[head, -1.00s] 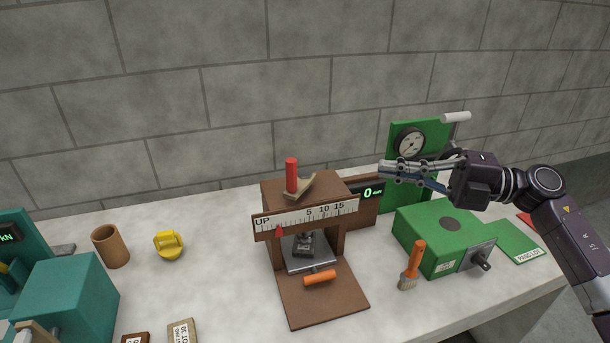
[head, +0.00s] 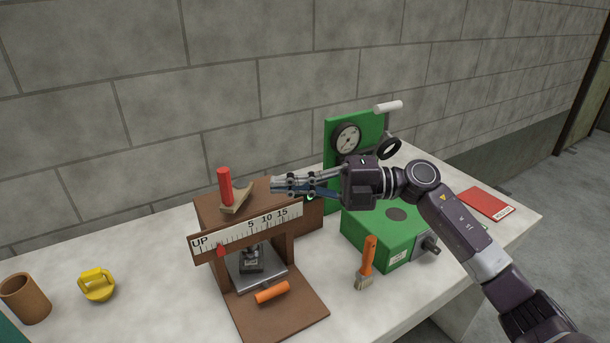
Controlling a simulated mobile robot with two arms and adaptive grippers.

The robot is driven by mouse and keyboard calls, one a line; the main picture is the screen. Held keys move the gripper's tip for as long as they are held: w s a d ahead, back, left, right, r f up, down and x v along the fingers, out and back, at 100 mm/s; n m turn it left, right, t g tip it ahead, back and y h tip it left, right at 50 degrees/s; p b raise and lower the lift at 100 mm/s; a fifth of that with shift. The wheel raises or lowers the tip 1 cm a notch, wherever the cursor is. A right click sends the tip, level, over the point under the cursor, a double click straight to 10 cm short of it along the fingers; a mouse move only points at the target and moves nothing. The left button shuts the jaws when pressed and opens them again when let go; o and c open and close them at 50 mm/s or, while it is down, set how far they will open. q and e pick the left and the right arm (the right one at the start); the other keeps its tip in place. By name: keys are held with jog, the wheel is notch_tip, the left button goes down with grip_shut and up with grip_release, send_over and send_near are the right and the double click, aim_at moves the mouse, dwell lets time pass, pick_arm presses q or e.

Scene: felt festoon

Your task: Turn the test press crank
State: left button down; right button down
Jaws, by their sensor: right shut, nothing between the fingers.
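The brown test press (head: 285,320) stands on the bench. Its crank is on top: a tan arm (head: 238,198) with an upright red handle (head: 225,186). A scale plate (head: 246,231) on the front reads UP, 5, 10, 15, and a red pointer (head: 221,250) sits near the UP end. My right gripper (head: 275,185) is shut and empty, its fingertips pointing left, just right of the crank in the picture. It looks apart from the red handle; whether it touches the tan arm is unclear. My left gripper is not in view.
Right of the press are a green box (head: 366,238), a green panel with a gauge (head: 347,138) and an orange-handled brush (head: 368,256). A yellow object (head: 97,284) and a brown cup (head: 25,298) stand left. A red booklet (head: 487,204) lies at right.

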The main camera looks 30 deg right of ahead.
jog(key=p+x, duration=0.2)
jog(key=x, duration=0.5)
